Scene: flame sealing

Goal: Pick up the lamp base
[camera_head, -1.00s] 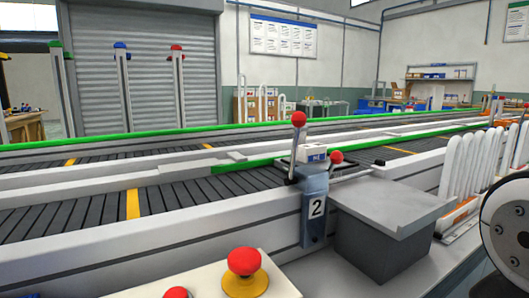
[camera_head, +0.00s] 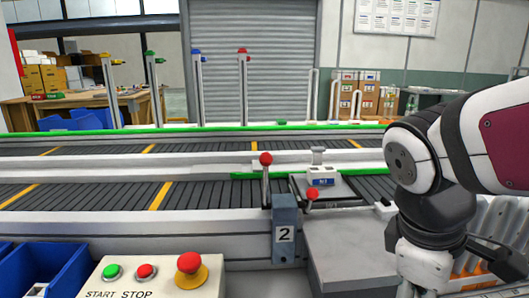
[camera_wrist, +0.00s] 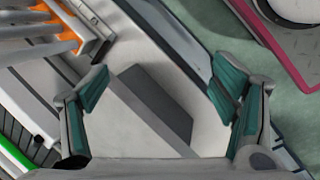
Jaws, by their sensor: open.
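No object is clearly recognisable as the lamp base. A small white block with a blue label (camera_head: 320,177) sits on a dark plate (camera_head: 345,190) at the conveyor, behind the post marked 2; I cannot tell whether it is the lamp base. In the wrist view my gripper (camera_wrist: 162,88) is open and empty, its two teal-padded fingers wide apart above a pale grey surface with a darker grey block face (camera_wrist: 158,103). In the head view my arm is at the right and the fingertips are out of frame.
The post marked 2 (camera_head: 285,230) and a red-knobbed lever (camera_head: 265,160) stand by the conveyor. A grey box (camera_head: 350,250) is at the right of the post. A button panel (camera_head: 150,280) and blue bin (camera_head: 40,275) are in front. An orange-and-white rack (camera_wrist: 60,45) is upper left in the wrist view.

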